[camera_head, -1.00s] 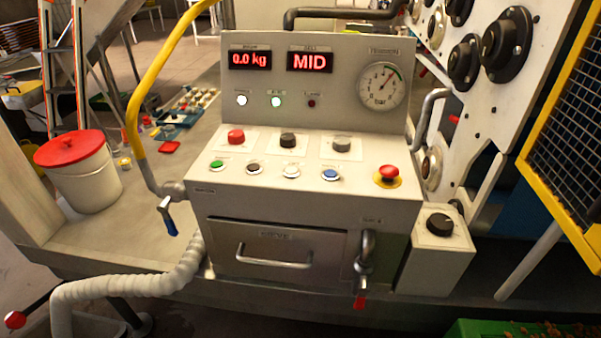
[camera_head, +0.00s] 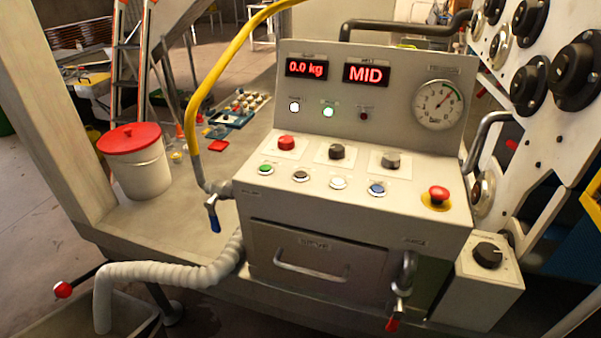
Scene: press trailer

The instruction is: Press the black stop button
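The control panel (camera_head: 257,212) fills the middle of the head view. On its sloping face is a row of round push buttons. A red mushroom button (camera_head: 438,194) on a yellow disc sits at the far right. Neither of my grippers is in view.
Red, black and grey knobs (camera_head: 336,151) stand behind the button row. Displays (camera_head: 366,74) read "0.0 kg" and "MID". A yellow hose (camera_head: 222,67) arches at the panel's left. A drawer (camera_head: 316,261) and tap (camera_head: 402,282) are in front. Space above the buttons is clear.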

